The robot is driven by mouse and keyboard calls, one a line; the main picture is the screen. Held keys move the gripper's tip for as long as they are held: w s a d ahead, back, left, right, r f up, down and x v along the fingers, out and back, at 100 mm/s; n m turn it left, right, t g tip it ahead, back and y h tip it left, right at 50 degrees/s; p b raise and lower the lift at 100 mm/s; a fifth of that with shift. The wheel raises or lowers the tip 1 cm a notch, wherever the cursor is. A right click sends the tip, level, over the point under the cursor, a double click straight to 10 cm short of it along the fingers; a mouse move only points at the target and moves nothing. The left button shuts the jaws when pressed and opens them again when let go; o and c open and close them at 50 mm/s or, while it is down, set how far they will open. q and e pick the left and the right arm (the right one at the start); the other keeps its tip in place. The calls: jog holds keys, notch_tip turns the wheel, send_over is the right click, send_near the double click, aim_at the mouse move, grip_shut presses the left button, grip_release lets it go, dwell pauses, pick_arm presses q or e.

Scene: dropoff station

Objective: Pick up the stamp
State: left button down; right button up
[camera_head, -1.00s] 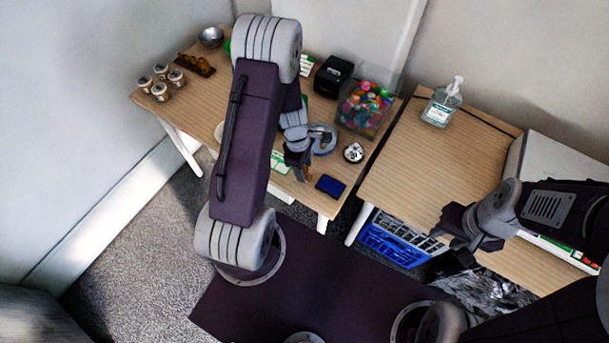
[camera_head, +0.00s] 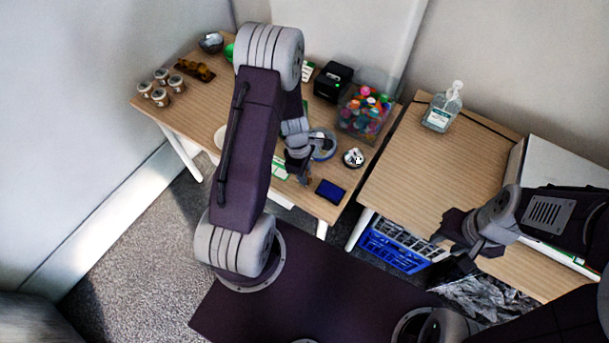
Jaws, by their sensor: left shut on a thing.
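My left gripper (camera_head: 303,174) is over the front of the left table, just left of a blue ink pad (camera_head: 330,191). It is shut on a small brownish thing, most likely the stamp (camera_head: 308,180), of which only a sliver shows below the fingers. The gripper and wrist hide the rest of it. I cannot tell whether it touches the table. My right gripper (camera_head: 462,246) is at the front edge of the right table, away from the stamp. Its fingers look apart and empty.
A clear bin of colourful items (camera_head: 365,113), a black box (camera_head: 333,81), a blue-rimmed round thing (camera_head: 323,145) and a small round silver-white thing (camera_head: 353,158) are near the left gripper. A sanitizer bottle (camera_head: 442,108) stands on the right table. A blue crate (camera_head: 391,250) sits below.

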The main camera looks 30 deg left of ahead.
pick_arm(q)
notch_tip(320, 180, up, 4)
jog(key=shift+f+p, duration=0.2)
jog(key=shift+p, duration=0.35)
jog(key=s+d+r+p, duration=0.1)
jog(key=s+d+r, duration=0.5)
jog(key=d, duration=0.3)
jog(key=shift+s+d+r, duration=0.15)
jog(key=shift+s+d, duration=0.05)
jog(key=shift+d, duration=0.2)
